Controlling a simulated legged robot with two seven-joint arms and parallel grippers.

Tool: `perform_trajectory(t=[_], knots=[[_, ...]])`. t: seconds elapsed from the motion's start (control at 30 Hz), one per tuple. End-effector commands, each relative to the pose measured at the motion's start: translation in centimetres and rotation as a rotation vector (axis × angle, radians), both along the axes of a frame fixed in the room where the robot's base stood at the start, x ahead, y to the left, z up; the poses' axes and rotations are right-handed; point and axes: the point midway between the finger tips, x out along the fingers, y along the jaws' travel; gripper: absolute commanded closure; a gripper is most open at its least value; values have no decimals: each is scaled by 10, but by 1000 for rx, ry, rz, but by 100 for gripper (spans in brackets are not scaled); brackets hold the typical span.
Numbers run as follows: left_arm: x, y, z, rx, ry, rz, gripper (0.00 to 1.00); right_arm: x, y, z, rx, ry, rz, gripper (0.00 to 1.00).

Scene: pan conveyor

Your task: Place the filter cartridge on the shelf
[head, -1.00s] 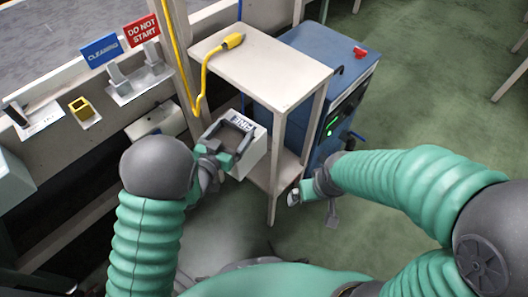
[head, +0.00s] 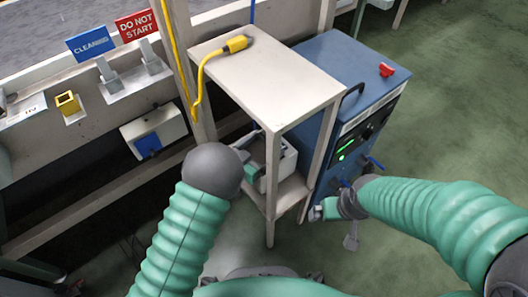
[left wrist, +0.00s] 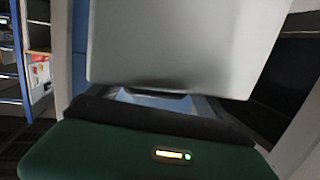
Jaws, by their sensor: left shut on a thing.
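The filter cartridge is a pale grey box (head: 288,164), held between the top and lower boards of the beige stand in the head view. Its flat side fills the upper part of the left wrist view (left wrist: 185,45). My left gripper (head: 270,156) is shut on it, partly hidden by the stand's front leg and top. The lower shelf (head: 291,193) shows just below the box; I cannot tell whether they touch. My right gripper (head: 322,211) is beside the stand's right side, apart from the cartridge; its jaws are too small to read.
The stand's top (head: 265,75) bears a yellow plug and cable (head: 236,45). A blue cabinet (head: 345,75) with a red item (head: 386,70) stands close on the right. A conveyor frame with signs (head: 91,45) runs along the left. Green floor (head: 455,130) is clear at right.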

Motion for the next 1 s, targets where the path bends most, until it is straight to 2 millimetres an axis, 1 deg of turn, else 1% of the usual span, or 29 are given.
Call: perform_trajectory(t=[0.03,0.2,0.23,0.3,0.53,0.63,0.77,0.9,1.0], knots=[[1,1,-4,-2,-5,2,84,0,0,-5,0,0,0,0],[1,3,-2,-4,-4,2,84,0,0,-2,0,0,1,0],[0,3,-4,-1,0,3,8,0,0,-2,0,0,1,0],[0,2,-4,0,0,3,0,0,0,-2,0,0,1,0],[0,2,-3,0,0,2,0,0,0,-1,0,0,1,0],[-6,8,0,1,0,3,0,0,0,4,0,0,1,0],[-26,26,7,0,4,6,0,0,0,18,0,0,1,0],[-55,50,12,1,4,6,0,0,0,33,0,0,1,0],[-72,64,15,1,3,6,0,0,0,39,0,-1,1,0]])
